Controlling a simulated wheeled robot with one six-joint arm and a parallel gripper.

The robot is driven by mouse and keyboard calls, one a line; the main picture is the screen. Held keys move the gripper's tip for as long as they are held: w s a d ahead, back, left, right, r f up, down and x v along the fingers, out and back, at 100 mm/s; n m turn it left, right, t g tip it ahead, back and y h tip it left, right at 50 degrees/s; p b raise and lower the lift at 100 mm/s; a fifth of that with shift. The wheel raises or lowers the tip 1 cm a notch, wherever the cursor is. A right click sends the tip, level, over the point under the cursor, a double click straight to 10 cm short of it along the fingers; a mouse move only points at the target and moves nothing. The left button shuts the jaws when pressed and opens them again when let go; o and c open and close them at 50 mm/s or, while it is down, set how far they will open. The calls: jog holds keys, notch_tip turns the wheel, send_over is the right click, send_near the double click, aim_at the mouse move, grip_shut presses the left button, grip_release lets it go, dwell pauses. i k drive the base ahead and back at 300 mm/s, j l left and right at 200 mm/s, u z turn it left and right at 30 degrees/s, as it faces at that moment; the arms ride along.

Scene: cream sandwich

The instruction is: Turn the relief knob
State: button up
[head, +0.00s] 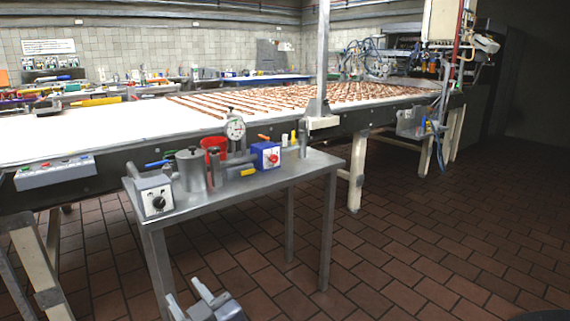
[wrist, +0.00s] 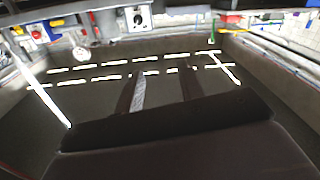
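A grey box with a round black knob (head: 158,202) sits at the near left corner of the steel side table (head: 250,195). The black knob also shows at the top of the wrist view (wrist: 138,18). A blue box with a red knob (head: 271,157) stands further right on the same table. No readable label shows which one is the relief knob. My gripper (head: 190,298) is at the bottom of the head view, below the tabletop and apart from both knobs. In the wrist view my gripper (wrist: 162,77) has its two fingers spread with nothing between them.
Metal cylinders (head: 191,170), a red container (head: 214,150) and a dial gauge (head: 235,130) crowd the side table. A long white conveyor (head: 120,125) with brown strips runs behind it. A grey switch box (head: 55,172) hangs on its front left. The tiled floor at right is clear.

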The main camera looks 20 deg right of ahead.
aim_at(273, 159)
jog(key=i+l, duration=0.55)
jog(key=l, duration=0.15)
jog(key=i+l, duration=0.5)
jog(key=l, duration=0.15)
jog(key=i+l+z, duration=0.1)
jog(key=i+l, duration=0.45)
jog(key=l, duration=0.15)
